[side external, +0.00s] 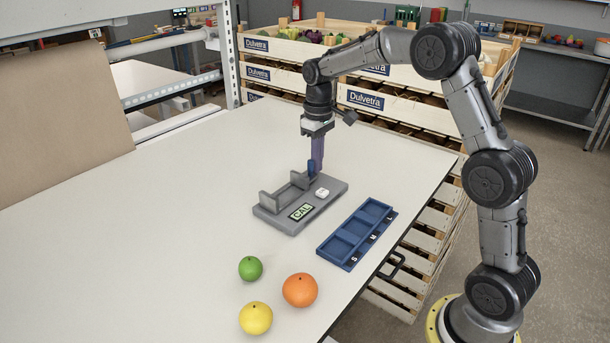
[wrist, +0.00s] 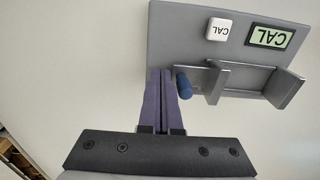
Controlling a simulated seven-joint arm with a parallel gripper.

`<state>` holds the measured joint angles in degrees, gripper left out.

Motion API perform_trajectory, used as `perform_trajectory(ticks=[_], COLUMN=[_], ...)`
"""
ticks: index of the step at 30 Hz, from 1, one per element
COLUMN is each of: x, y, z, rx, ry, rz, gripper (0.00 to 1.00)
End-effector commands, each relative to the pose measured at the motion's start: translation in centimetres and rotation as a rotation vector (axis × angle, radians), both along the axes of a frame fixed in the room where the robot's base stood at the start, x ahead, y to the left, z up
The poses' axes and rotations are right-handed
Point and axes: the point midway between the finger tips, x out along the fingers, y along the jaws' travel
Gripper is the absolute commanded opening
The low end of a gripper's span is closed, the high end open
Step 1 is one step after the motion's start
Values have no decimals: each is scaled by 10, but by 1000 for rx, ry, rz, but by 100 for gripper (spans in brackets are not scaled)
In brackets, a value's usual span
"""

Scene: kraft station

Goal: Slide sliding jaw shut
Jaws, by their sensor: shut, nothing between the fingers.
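A grey caliper base (side external: 325,199) sits on the table and carries two upright grey plates. The sliding jaw (side external: 298,180) has a blue knob (side external: 311,167) on its outer side; the jaw also shows in the wrist view (wrist: 214,82), with its knob (wrist: 184,82). The fixed jaw (side external: 270,201) stands at the other end (wrist: 285,88), with an empty gap between them. My gripper (side external: 317,172) is shut and empty, its purple fingers pointing down. In the wrist view the fingertips (wrist: 166,73) are right beside the knob; I cannot tell whether they touch.
A CAL display (side external: 301,212) and a white CAL button (side external: 322,193) are on the base. A blue three-compartment tray (side external: 341,250) lies to the right near the table edge. A green fruit (side external: 250,268), an orange one (side external: 300,290) and a yellow one (side external: 256,318) lie in front.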

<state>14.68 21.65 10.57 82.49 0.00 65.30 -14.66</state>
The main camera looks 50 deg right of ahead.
Motion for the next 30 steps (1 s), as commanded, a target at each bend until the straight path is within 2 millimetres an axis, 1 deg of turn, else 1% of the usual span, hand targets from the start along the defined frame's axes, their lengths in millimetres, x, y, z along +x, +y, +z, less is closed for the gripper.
perform_trajectory(ticks=[11,30], x=[0,0], y=[1,20], z=[0,0], rx=[0,0], ry=[0,-1], rz=[0,1], gripper=[0,0])
